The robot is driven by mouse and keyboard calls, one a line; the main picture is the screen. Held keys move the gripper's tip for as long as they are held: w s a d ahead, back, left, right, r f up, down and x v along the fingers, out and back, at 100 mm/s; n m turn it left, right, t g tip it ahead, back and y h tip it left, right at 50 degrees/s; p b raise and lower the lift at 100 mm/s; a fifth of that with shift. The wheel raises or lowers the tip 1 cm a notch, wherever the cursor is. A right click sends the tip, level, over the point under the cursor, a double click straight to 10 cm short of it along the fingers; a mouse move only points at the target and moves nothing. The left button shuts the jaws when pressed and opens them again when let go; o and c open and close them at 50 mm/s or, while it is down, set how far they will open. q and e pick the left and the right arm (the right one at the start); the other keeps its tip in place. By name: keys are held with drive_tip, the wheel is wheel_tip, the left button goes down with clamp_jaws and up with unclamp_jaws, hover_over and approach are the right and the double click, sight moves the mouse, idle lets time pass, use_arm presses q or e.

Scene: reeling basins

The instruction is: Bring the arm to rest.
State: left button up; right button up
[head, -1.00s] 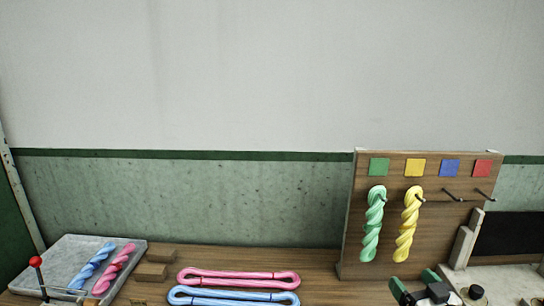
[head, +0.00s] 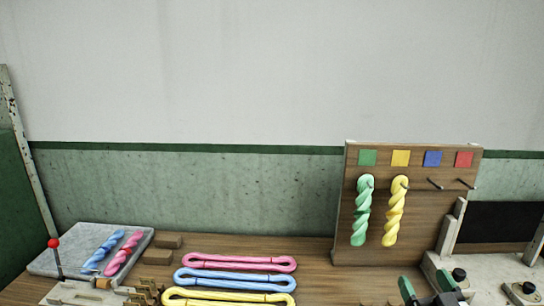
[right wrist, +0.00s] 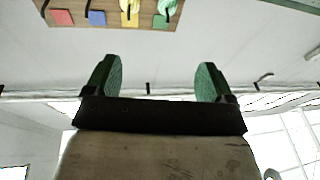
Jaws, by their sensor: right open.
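My right gripper (head: 428,288) is at the lower right of the head view, in front of and below the wooden peg board (head: 345,215). In the right wrist view its two green fingers (right wrist: 153,80) stand wide apart with nothing between them. The board and its coloured squares show upside down at the top of that view, beyond the fingers. My left gripper does not show in the head view.
A green twisted skein (head: 362,212) and a yellow one (head: 395,212) hang on the board; two pegs are bare. Pink (head: 238,263), blue (head: 235,280) and yellow (head: 228,297) looped skeins lie on the table. A grey tray (head: 60,250) holds blue and pink twists.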

drive_tip(key=s+d+f+m+g+h, duration=0.1)
drive_tip(key=s+f+m+g+h, duration=0.1)
drive_tip(key=s+m+g+h, duration=0.25)
drive_tip(key=s+d+f+m+g+h, duration=0.1)
drive_tip(key=s+f+m+h, duration=0.25)
drive_tip(key=s+h, duration=0.3)
drive_tip(key=s+a+f+n+g+y, duration=0.45)
drive_tip(key=s+a+f+g, duration=0.2)
drive_tip(key=s, duration=0.35)
drive_tip(key=s+a+f+n+g+y, duration=0.45)
drive_tip(key=s+a, duration=0.25)
drive_tip(key=s, duration=0.2)
wheel_tip(320, 180, down, 28)
drive_tip(key=s+g, duration=0.1)
drive_tip(key=g, duration=0.1)
drive_tip(key=s+d+f+g, duration=0.1)
drive_tip(key=s+d+f, duration=0.1)
drive_tip(key=s+f, duration=1.2)
drive_tip(key=shift+s+d+f, duration=0.35)
drive_tip(key=shift+s+f, duration=0.05)
drive_tip(key=shift+s, duration=0.55)
